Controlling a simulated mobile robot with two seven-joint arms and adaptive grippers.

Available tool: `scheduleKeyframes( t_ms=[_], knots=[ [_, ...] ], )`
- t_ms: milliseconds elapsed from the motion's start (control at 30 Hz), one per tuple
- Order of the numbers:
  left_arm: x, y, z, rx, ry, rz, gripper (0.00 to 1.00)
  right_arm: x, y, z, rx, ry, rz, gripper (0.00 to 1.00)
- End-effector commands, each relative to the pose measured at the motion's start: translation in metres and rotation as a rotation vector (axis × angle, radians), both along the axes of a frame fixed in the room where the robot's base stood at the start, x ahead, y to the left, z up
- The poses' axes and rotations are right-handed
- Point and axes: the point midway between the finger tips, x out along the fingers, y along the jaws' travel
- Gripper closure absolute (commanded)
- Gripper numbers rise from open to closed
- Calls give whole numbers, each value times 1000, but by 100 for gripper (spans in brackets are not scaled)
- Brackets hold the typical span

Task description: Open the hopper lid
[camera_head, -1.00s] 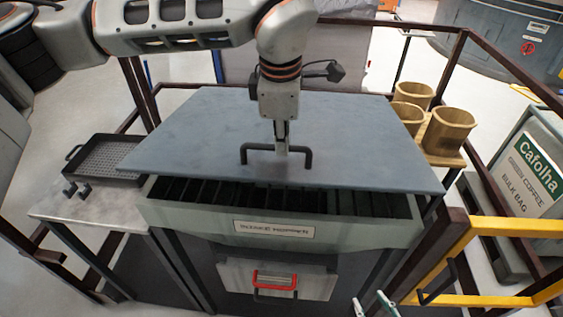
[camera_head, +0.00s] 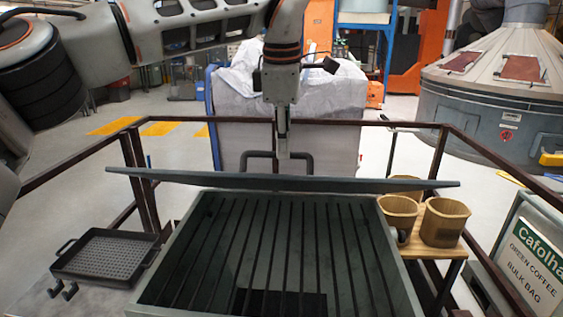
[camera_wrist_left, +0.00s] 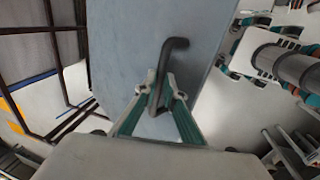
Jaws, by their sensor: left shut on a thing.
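The hopper lid (camera_head: 200,179) is a grey-blue flat panel, seen nearly edge-on above the back part of the hopper (camera_head: 412,300). The hopper's slatted inside shows open below it. The lid's dark bar handle (camera_head: 308,160) stands up behind the lid's edge. My left gripper (camera_head: 282,152) comes down from above and is shut on the handle. In the left wrist view, my left gripper's fingers (camera_wrist_left: 158,92) close around the handle (camera_wrist_left: 176,44), with the lid's face (camera_wrist_left: 120,60) behind. My right gripper is not in view.
A black perforated tray (camera_head: 105,256) lies on a side table at left. Wooden buckets (camera_head: 444,222) stand on a wooden stand at right. Dark rails (camera_head: 345,123) surround the hopper. A coffee bulk bag sign (camera_head: 535,262) is at lower right.

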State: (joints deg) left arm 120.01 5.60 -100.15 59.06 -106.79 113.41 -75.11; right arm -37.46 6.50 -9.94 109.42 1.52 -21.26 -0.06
Motion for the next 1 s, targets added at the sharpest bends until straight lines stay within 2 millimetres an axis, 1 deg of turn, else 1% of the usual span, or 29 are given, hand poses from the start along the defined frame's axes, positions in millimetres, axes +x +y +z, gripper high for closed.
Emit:
scheduleKeyframes(
  t_ms=[33,200,400,767,867,900,933,1000],
  knots=[
    [11,4,-2,9,-15,7,100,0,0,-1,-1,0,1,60],
    [18,5,4,9,-13,9,100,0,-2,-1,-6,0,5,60],
    [21,4,8,9,-12,7,100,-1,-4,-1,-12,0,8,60],
    [21,4,8,9,-12,8,100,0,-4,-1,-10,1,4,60],
    [21,4,8,9,-12,8,100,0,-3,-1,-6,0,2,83],
    [21,4,8,9,-12,8,100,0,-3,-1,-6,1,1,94],
    [21,4,8,10,-12,8,100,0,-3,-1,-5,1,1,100],
    [21,4,8,10,-12,8,100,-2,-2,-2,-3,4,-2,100]
  ],
)
